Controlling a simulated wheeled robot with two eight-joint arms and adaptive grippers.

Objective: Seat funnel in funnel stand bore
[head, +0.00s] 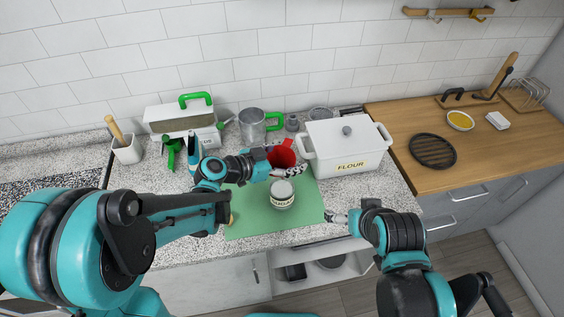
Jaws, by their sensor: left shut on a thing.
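A red funnel (282,155) is at the fingers of my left gripper (290,171), above the back part of the green mat (250,216). My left gripper is shut on the funnel, and its fingers partly cover it. A small light-coloured labelled jar (282,195) stands on the mat just in front of and below the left gripper. I cannot make out a funnel stand with a bore for sure. My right gripper (336,217) is at the mat's front right corner, apart from the jar. It is too small to tell whether it is open.
A white flour bin (345,158) stands right of the mat. A metal can with a green handle (259,127), a white box (178,115) and a utensil pot (127,150) line the back. A wooden counter (400,130) lies to the right.

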